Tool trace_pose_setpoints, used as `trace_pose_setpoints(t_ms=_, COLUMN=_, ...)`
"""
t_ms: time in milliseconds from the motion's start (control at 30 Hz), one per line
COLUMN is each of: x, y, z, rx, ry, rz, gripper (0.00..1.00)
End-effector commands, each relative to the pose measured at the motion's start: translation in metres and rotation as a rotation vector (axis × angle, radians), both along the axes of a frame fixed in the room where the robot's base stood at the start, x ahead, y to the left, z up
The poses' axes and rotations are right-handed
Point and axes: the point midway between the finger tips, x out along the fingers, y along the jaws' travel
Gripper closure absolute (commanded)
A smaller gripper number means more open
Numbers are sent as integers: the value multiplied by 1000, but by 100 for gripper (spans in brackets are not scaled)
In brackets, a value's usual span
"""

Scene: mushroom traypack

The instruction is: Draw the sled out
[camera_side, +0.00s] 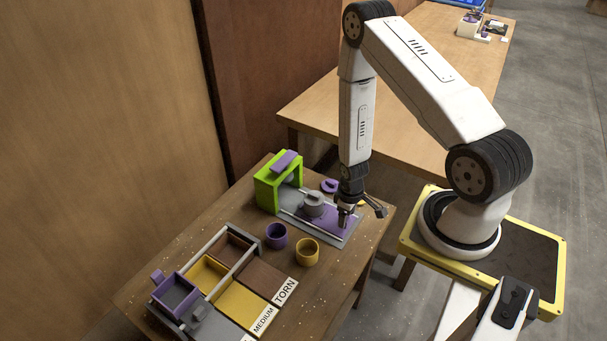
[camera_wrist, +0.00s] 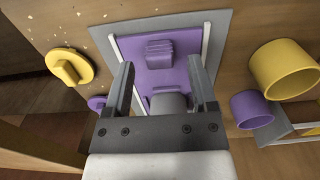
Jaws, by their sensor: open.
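The purple sled (camera_side: 338,224) lies flat between pale rails on a grey base plate (camera_side: 345,240). It also shows in the wrist view (camera_wrist: 188,62), with a ridged purple grip block (camera_wrist: 158,50) on it. A grey rounded piece (camera_side: 313,203) sits on or beside the sled toward the green housing (camera_side: 268,194); in the wrist view my gripper partly hides it. My gripper (camera_side: 358,212) is over the outer end of the sled, pointing down. In the wrist view my gripper (camera_wrist: 160,75) is open, its fingers apart and nothing between them. The grip block shows just beyond the fingertips.
A purple cup (camera_side: 276,236) and a yellow cup (camera_side: 307,252) stand in front of the base plate. A purple lid-like disc (camera_side: 330,185) and a yellow one (camera_wrist: 68,67) lie on the other side. A sorting tray with railed compartments (camera_side: 228,303) fills the front left.

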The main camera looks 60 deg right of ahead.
Motion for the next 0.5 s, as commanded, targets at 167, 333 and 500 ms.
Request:
trace_pose_setpoints(t_ms=167, x=0, y=0, z=-14, rx=0, ry=-1, rz=0, gripper=26)
trace_pose_setpoints(t_ms=333, x=0, y=0, z=-20, rx=0, ry=-1, rz=0, gripper=26)
trace_pose_setpoints(t_ms=500, x=0, y=0, z=-22, rx=0, ry=-1, rz=0, gripper=26)
